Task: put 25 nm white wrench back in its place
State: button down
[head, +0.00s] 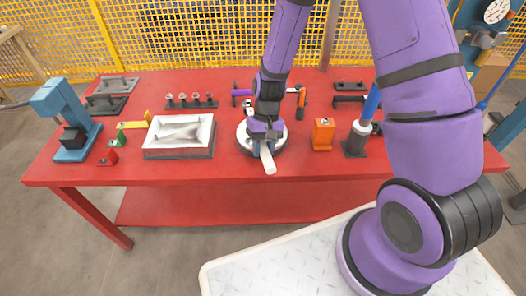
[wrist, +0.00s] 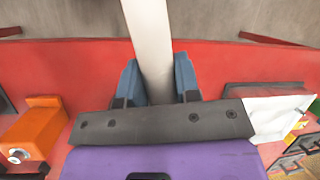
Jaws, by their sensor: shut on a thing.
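The white wrench (head: 267,158) is held in my gripper (head: 263,146), its pale handle pointing towards the table's front edge and tilted slightly. In the wrist view the white handle (wrist: 150,45) runs between the two blue fingers (wrist: 158,84), which are shut on it. The wrench's other end is hidden by my gripper. My gripper is above a round grey disc (head: 246,140) on the red table; I cannot tell whether the wrench touches it. Behind my gripper lie a purple-handled tool (head: 242,92) and an orange-handled tool (head: 301,98), partly hidden by my arm.
A white-lined tray (head: 149,151) is left of my gripper. An orange block (head: 323,133) and a grey stand (head: 355,145) are to the right. A blue press (head: 70,125) stands far left. The red table's front edge (head: 200,178) is mostly clear.

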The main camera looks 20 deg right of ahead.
jog(key=shift+r, duration=0.3)
